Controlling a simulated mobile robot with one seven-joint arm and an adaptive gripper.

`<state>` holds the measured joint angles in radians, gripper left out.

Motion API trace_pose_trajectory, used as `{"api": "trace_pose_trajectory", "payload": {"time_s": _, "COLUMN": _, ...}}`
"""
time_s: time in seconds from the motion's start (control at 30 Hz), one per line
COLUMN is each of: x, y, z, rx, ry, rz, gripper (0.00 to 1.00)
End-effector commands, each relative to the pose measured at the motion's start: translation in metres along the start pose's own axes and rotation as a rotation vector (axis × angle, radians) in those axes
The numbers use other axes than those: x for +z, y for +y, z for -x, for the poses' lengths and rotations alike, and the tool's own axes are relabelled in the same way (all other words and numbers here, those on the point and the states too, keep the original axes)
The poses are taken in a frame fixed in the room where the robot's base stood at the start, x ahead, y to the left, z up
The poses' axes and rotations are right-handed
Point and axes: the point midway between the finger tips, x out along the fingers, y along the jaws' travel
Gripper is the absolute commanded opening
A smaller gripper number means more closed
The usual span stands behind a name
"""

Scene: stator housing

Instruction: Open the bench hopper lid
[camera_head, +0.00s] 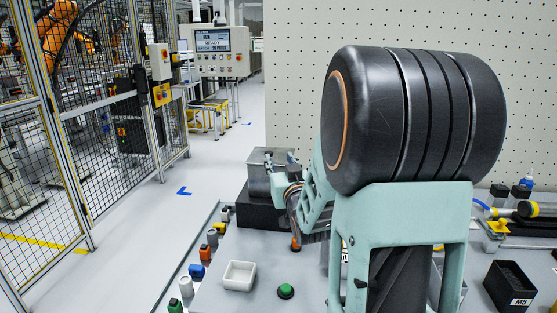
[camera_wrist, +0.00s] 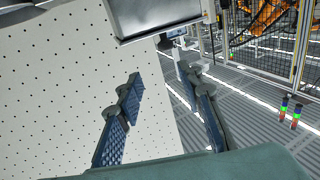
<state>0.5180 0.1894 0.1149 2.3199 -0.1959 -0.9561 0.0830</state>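The bench hopper appears to be the grey metal box (camera_head: 262,180) on a dark block, left of my arm in the head view. Its top looks flat and closed, but a small dark part at its right edge is too small to make out. My gripper (camera_head: 291,188) is at the right side of this box, partly hidden by my own arm. In the wrist view my gripper (camera_wrist: 159,72) has its two fingers spread wide with nothing between them. A grey metal box (camera_wrist: 158,14), likely the hopper, is beyond the fingertips at the top. I cannot tell whether they touch.
A white tray (camera_head: 238,275) and a green button (camera_head: 286,291) are on the grey bench. Several coloured items line its left edge. A black bin (camera_head: 509,287) is at the right. A perforated panel (camera_head: 300,60) stands behind. The floor at left is clear up to the mesh fence.

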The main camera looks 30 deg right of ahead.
Motion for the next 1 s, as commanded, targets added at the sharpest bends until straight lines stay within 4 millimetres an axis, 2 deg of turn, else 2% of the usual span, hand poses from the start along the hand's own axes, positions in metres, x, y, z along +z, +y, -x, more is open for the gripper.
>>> {"api": "trace_pose_trajectory", "payload": {"time_s": 0.03, "x": 0.01, "y": -0.007, "z": 0.004, "rx": -0.02, "ry": -0.008, "rz": -0.006, "gripper": 0.34}}
{"api": "trace_pose_trajectory", "payload": {"time_s": 0.17, "x": 0.016, "y": -0.016, "z": 0.003, "rx": -0.046, "ry": -0.013, "rz": -0.014, "gripper": 0.34}}
{"api": "trace_pose_trajectory", "payload": {"time_s": 0.27, "x": 0.016, "y": -0.017, "z": -0.008, "rx": -0.048, "ry": -0.013, "rz": -0.014, "gripper": 0.34}}
{"api": "trace_pose_trajectory", "payload": {"time_s": 0.7, "x": 0.016, "y": -0.02, "z": -0.081, "rx": -0.046, "ry": -0.013, "rz": -0.012, "gripper": 0.34}}
{"api": "trace_pose_trajectory", "payload": {"time_s": 1.0, "x": 0.017, "y": -0.021, "z": -0.1, "rx": -0.044, "ry": -0.013, "rz": -0.012, "gripper": 0.34}}
